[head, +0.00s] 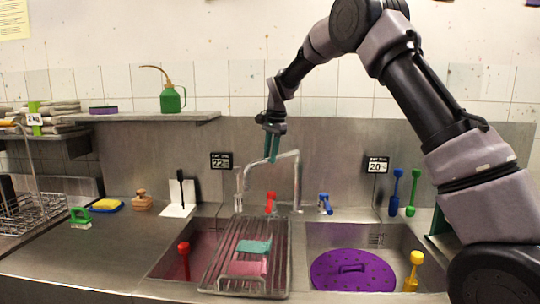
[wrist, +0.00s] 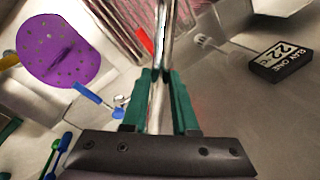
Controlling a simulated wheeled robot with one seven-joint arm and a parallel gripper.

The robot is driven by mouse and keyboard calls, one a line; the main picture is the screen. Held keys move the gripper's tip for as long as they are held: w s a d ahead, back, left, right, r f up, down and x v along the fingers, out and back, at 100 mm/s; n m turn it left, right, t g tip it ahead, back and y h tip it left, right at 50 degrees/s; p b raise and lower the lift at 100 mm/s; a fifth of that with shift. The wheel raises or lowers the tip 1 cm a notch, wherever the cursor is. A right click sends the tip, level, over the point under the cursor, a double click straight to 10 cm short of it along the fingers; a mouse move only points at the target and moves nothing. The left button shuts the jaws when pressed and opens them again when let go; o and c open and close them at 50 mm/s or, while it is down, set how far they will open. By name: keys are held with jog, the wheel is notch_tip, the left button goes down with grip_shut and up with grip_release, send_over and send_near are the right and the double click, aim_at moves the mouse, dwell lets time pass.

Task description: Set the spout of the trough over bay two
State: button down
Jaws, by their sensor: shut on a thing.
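The trough is a steel double sink with a left bay (head: 170,262) holding reddish liquid and a right bay, bay two (head: 405,240). A silver swing spout (head: 286,157) stands on a post behind the sink. It reaches left from the post, towards the left bay and the wire rack, not over the right bay. My gripper (head: 271,158), with green fingers, is shut on the spout's horizontal arm. In the wrist view the spout (wrist: 163,35) runs up from between the fingertips (wrist: 160,76).
A wire rack (head: 213,275) with teal and pink cloths lies across the left bay's right side. A purple perforated disc (head: 330,270) lies in the right bay. Red (head: 270,203) and blue (head: 325,203) taps flank the post. Temperature signs (head: 221,160) (head: 377,165) hang behind.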

jog(key=d+n+g, duration=0.2)
jog(key=d+n, duration=1.3)
jog(key=d, duration=0.6)
jog(key=shift+s+g, duration=0.2)
jog(key=shift+g, duration=0.1)
jog(key=shift+d, duration=0.1)
jog(key=c, duration=0.7)
grip_release()
jog(key=shift+r, duration=0.15)
